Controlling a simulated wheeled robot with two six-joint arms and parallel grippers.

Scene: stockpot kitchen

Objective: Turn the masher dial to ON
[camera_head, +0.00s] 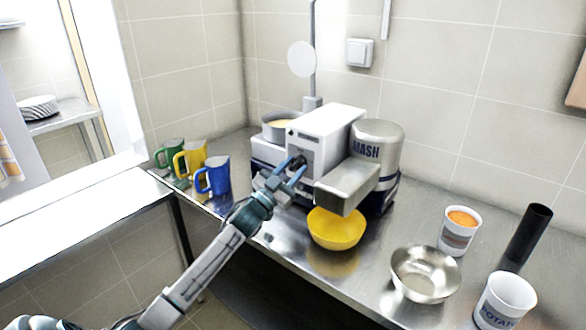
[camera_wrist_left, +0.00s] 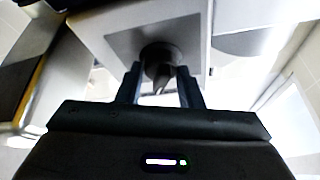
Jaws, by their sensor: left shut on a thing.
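The masher (camera_head: 325,135) is a white box-shaped machine with a steel drum marked MASH (camera_head: 376,140) and a steel spout, standing on the steel counter. Its dark dial (camera_head: 299,160) is on the front face of the white housing, partly hidden by my gripper. My left gripper (camera_head: 292,171) is at that face, with its blue fingers shut on the dial. In the left wrist view the round dark dial (camera_wrist_left: 161,58) sits on a grey panel, between the two fingertips (camera_wrist_left: 160,82). I cannot read its ON or OFF marking. My right gripper is not in view.
A yellow bowl (camera_head: 336,230) stands below the spout. A steel bowl (camera_head: 424,273), a cup with orange contents (camera_head: 459,230), a white potato tub (camera_head: 504,300) and a black cylinder (camera_head: 527,236) are to the right. Blue (camera_head: 214,177), yellow (camera_head: 190,158) and green (camera_head: 170,153) jugs stand left.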

